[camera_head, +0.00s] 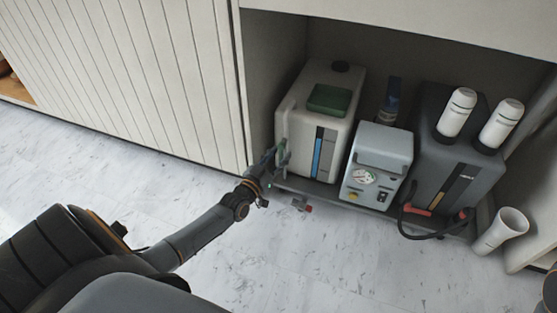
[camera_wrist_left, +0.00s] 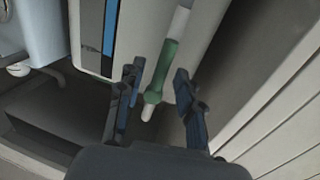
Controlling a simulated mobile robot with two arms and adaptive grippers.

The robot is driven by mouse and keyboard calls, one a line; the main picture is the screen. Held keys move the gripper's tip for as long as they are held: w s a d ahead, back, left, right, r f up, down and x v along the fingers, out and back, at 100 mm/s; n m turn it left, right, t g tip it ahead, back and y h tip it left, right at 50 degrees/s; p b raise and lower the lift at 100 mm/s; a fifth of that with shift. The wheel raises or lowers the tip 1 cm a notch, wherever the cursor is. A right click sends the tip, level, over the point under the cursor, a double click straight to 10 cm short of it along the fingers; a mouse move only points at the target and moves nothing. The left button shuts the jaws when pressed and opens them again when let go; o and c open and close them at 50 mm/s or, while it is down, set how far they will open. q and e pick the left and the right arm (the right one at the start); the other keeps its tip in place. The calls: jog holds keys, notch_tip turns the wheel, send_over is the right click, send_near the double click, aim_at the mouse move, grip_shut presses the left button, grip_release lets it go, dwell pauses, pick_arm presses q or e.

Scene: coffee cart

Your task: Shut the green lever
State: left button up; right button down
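The green lever (camera_wrist_left: 161,72) sits low on the corner of a white tank (camera_head: 318,108), below a white tube section and above a white tip. In the left wrist view it stands upright, slightly tilted, between the two fingers of my left gripper (camera_wrist_left: 158,90). The fingers are spread on either side of it, with gaps visible. In the head view my left gripper (camera_head: 270,158) is at the tank's front left corner and mostly hides the lever.
The tank stands in an open cabinet bay beside a grey-blue machine (camera_head: 377,160) and a dark grey tank (camera_head: 440,160). A slatted panel (camera_head: 140,75) is close on the left. The floor (camera_head: 300,260) is clear.

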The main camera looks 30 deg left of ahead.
pick_arm(q)
jog(key=shift+w, duration=0.15)
grip_shut()
dwell(0.4)
jog(key=shift+w+d+r+n+t+y+b, duration=0.1)
jog(key=shift+d+r+n+t+y, duration=0.3)
jog(key=shift+n, duration=2.95)
jog(key=shift+w+d+r+n+t+y+b, duration=0.15)
jog(key=shift+d+r+n+y, duration=0.45)
jog(key=shift+n, duration=2.7)
jog(key=shift+w+d+r+n+t+y+b, duration=0.2)
jog(key=shift+d+n+y, duration=0.6)
jog(key=shift+n, duration=2.55)
jog(key=shift+s+a+n+y, duration=0.1)
jog(key=shift+a+n+y, duration=0.15)
jog(key=shift+n+y, duration=0.05)
grip_release()
jog(key=shift+r, duration=0.1)
